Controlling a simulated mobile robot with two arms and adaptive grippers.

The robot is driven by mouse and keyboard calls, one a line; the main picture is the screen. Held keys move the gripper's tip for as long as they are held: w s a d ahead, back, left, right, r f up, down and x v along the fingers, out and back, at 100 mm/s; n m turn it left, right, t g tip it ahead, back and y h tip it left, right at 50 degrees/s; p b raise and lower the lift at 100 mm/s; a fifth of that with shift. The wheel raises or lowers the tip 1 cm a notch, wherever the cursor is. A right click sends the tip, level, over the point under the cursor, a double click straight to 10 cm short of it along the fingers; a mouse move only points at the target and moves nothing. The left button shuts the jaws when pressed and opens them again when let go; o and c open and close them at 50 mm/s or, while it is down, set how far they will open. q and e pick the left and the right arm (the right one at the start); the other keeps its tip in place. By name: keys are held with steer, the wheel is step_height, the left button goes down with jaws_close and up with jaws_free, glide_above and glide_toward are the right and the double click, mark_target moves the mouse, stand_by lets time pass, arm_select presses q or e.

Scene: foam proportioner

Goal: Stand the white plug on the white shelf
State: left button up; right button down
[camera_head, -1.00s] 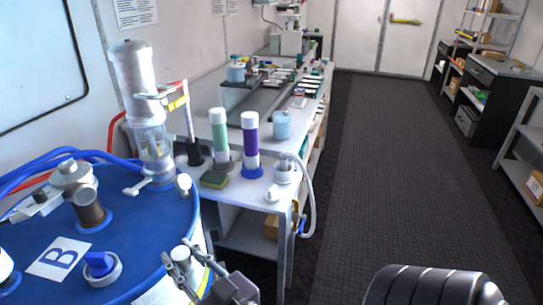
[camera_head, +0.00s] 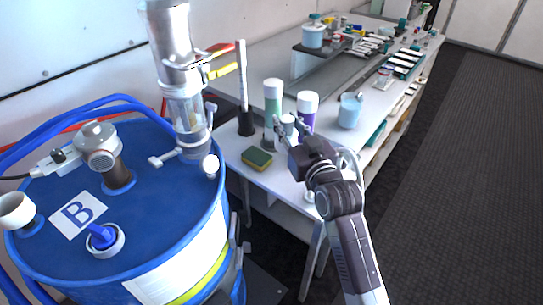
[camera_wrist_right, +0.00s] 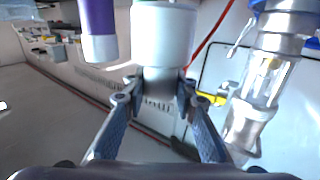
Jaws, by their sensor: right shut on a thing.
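My right gripper (camera_head: 287,130) is shut on the white plug (camera_head: 288,121), above the white bench by the drum. In the right wrist view, the plug (camera_wrist_right: 165,35) has a wide part and a narrower part, and sits between the fingertips of my right gripper (camera_wrist_right: 155,95). I cannot tell whether it touches the bench. A white bench top (camera_head: 231,147) is the nearest white shelf-like surface; I cannot tell if it is the shelf named. My left gripper is out of view.
A green tube (camera_head: 272,100) and a purple tube (camera_head: 307,120) stand close behind the plug. A sponge (camera_head: 257,159) and a black-based stick (camera_head: 243,95) are to the left. The blue drum (camera_head: 160,215) fills the lower left.

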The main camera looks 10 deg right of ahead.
steer(key=w, duration=0.1)
steer(key=w+r, duration=0.1)
steer(key=r, duration=0.1)
steer(key=shift+w+d+r, duration=0.1)
steer(key=shift+w+d, duration=0.15)
steer(key=shift+w, duration=0.15)
steer(key=f, duration=1.9)
steer(key=shift+w+f, duration=0.25)
steer(key=shift+w, duration=0.05)
steer(key=shift+f, duration=0.2)
steer(key=c, duration=1.6)
jaws_free()
steer(key=shift+r, duration=0.1)
